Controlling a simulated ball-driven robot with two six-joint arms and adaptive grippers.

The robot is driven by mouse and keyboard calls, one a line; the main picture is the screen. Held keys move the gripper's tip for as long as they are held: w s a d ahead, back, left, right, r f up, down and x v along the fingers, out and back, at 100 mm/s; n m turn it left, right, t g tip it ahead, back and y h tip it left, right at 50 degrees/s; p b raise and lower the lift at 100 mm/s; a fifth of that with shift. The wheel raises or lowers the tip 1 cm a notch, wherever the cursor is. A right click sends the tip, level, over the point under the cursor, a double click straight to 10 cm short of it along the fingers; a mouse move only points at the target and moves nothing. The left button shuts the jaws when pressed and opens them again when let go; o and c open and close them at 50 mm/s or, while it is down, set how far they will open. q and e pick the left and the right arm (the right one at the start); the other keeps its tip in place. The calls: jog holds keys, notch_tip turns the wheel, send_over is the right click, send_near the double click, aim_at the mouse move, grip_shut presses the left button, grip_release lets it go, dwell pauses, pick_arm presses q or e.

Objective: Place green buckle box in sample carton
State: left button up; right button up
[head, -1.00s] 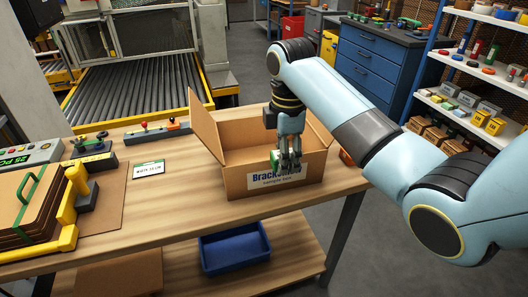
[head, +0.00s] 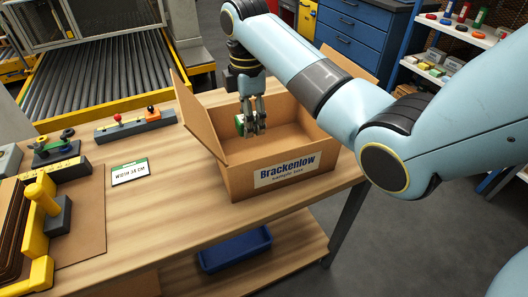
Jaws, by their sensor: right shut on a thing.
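The sample carton (head: 240,180) is an open brown cardboard box on the wooden table, with the label "Brackenlow sample box" on its front. Its flaps stand open. My right gripper (head: 254,130) points down inside the carton's opening, towards its left side. It is shut on the green buckle box (head: 240,124), of which only a small green part shows at the left of the fingers. The fingers hide the rest. I cannot tell whether the green box touches the carton's floor. My left gripper is not in view.
A small card (head: 130,172) lies on the table (head: 160,235) left of the carton. A button panel (head: 135,125) is behind it, and a yellow-framed fixture (head: 42,220) stands at the left. A blue bin (head: 235,248) is on the lower shelf.

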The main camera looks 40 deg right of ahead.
send_over(251, 153)
jog(key=s+a, duration=0.2)
jog(key=f, duration=0.5)
jog(key=shift+s+d+f, duration=0.15)
jog(key=shift+d+f, duration=0.1)
jog(key=shift+f, duration=0.5)
notch_tip(251, 153, down, 4)
jog(key=shift+r+b, duration=0.15)
jog(key=shift+b, duration=0.15)
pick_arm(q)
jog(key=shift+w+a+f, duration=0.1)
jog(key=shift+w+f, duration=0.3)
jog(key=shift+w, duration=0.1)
pick_arm(e)
jog(key=o, duration=1.2)
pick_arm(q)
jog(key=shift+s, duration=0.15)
pick_arm(e)
jog(key=shift+o, duration=0.2)
